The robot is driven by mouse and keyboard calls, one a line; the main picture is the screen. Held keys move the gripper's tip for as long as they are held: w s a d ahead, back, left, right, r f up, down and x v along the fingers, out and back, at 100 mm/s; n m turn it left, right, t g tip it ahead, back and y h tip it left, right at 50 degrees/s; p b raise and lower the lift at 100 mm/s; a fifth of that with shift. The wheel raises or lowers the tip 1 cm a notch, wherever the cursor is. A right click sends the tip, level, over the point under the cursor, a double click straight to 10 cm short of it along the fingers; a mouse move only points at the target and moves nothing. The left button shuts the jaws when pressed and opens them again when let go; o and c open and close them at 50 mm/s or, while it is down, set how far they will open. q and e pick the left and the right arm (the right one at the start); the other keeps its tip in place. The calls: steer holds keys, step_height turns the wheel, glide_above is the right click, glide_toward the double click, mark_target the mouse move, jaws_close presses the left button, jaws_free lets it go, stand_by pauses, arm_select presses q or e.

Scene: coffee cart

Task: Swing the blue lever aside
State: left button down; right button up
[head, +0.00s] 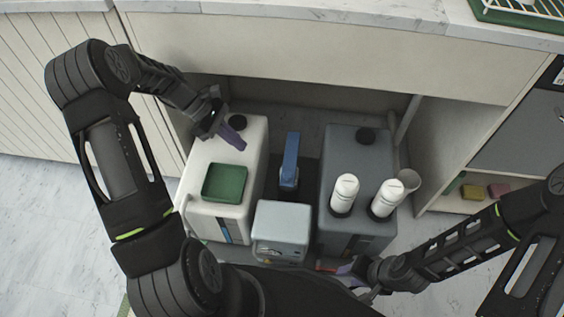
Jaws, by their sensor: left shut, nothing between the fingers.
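The blue lever (291,155) stands upright in the gap between a white tank (256,150) and a dark grey tank (355,150). Its lower end meets a small grey-blue fitting behind a pale grey box (282,222). My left gripper (240,144) is shut and empty, with its purple fingers over the back of the white tank. It is to the left of the lever and apart from it. My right gripper (350,272) is low in front of the dark tank, far from the lever; its fingers are too small and partly hidden to judge.
A green square tray (224,199) sits on the white tank. Two white bottles, one on the left (344,192) and one on the right (387,196), stand on the dark tank near its front. A counter edge (320,47) overhangs behind. Cabinet side walls bound the bay.

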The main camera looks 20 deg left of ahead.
arm_select(q)
steer(key=shift+f, duration=0.1)
steer(key=d+r+b+x, duration=0.1)
steer(key=x, duration=0.5)
steer(key=d+b+x, duration=0.1)
steer(key=b+x, duration=0.1)
steer(key=x, duration=0.5)
steer(key=shift+r, duration=0.4)
steer(key=shift+d, duration=0.15)
